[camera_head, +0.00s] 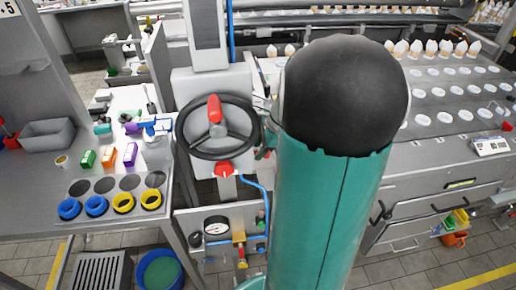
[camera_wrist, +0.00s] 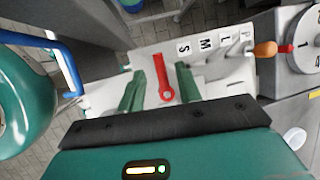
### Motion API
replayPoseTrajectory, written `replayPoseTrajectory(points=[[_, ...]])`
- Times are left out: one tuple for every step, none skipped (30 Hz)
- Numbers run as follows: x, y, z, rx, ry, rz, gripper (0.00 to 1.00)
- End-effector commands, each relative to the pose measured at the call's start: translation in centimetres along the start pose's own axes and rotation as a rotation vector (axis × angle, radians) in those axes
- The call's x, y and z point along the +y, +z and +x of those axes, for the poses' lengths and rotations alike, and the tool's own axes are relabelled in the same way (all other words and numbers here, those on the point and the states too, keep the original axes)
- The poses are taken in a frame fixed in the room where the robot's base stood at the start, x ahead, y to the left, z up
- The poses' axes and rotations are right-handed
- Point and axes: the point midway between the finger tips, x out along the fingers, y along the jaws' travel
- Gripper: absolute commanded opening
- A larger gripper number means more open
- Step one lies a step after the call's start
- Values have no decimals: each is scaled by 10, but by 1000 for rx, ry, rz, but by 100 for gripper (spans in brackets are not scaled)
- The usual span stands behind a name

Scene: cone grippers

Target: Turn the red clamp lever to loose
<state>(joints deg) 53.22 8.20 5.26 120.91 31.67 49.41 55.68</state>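In the wrist view, the red clamp lever (camera_wrist: 161,72) is a slim bar with a round ringed end, set against a pale plate. My gripper (camera_wrist: 160,69) has two green fingers, one on each side of the lever. The fingers are apart, with a visible gap between each and the lever, so it is open and holds nothing. I cannot tell how deep the fingers reach along the lever. In the head view, my teal arm hides the gripper and most of that area.
In the wrist view, a plate with letter labels (camera_wrist: 197,46) and an orange knob (camera_wrist: 265,49) are to the right; a blue pipe (camera_wrist: 63,62) is left. In the head view, a black handwheel (camera_head: 184,133) with a red handle (camera_head: 214,108) stands left of my arm, beside a table (camera_head: 62,215).

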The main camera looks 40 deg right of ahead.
Motion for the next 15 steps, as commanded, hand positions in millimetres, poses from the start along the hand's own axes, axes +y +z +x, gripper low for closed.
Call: replayPoseTrajectory(points=[[0,0,5,-1,2,0,34],[0,0,7,0,2,0,34],[0,0,8,0,1,0,34],[0,1,9,0,1,0,34],[0,1,10,0,1,0,34],[0,1,10,0,1,0,34],[0,1,10,0,1,0,34],[0,1,10,0,0,0,34],[0,1,10,0,1,0,34],[0,1,10,0,1,0,34],[0,1,10,0,1,0,34],[0,1,10,0,1,0,28],[0,1,10,0,1,0,22],[0,1,10,0,1,0,17],[0,1,10,0,1,0,9]])
